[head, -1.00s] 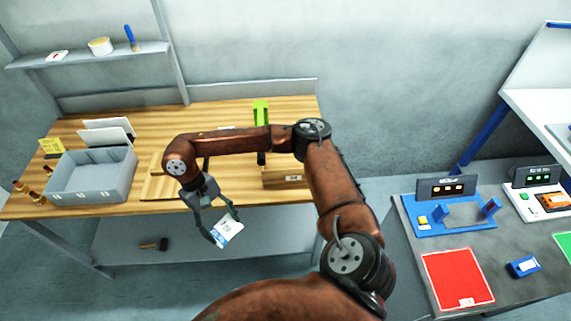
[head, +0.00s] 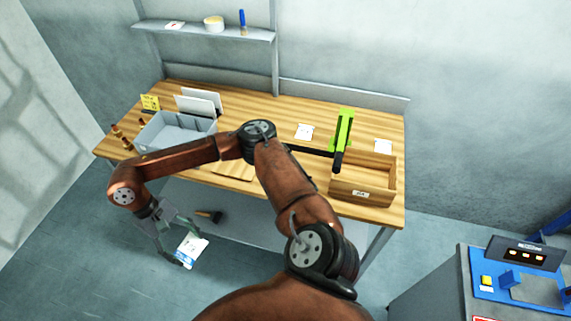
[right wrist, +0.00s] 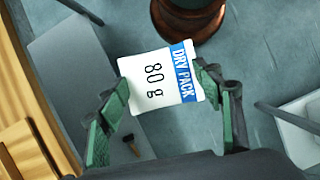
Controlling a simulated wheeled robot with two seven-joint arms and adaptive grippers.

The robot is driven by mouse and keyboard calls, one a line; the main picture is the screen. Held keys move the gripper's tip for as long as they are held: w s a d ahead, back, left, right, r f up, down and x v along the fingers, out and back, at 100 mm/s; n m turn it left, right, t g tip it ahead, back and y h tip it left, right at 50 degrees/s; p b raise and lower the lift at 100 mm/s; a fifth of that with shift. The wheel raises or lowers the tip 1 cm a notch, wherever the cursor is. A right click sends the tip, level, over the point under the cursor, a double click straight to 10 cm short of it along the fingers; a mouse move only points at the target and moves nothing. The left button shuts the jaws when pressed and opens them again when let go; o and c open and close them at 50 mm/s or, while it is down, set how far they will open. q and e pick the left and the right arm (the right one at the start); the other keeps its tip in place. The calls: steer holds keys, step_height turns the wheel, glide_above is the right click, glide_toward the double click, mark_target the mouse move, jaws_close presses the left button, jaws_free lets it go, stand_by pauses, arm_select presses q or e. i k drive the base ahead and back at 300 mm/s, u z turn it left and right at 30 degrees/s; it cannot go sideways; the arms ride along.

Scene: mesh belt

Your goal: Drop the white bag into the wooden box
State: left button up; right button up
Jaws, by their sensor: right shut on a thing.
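The white bag (head: 191,247) has a blue band; in the right wrist view the bag (right wrist: 155,80) reads "DRY PACK" and "80 g". My right gripper (head: 187,243) is shut on it and holds it out in front of the table's front edge, above the floor. In the right wrist view the green finger pads of the gripper (right wrist: 165,92) stand at either side of the bag. The wooden box (head: 360,192) is open-topped, with a small label on its front, at the right end of the table, well apart from the bag. My left gripper is not in view.
The wooden table (head: 240,100) also holds a grey bin (head: 150,138) at left, white cards and a green upright tool (head: 343,130) by the box. A hammer (head: 209,215) lies on the lower shelf. A bench with a blue fixture (head: 515,288) stands at lower right.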

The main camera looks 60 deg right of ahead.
mark_target(366, 180)
steer(key=i, duration=1.85)
steer(key=z, duration=4.15)
steer(key=i, duration=1)
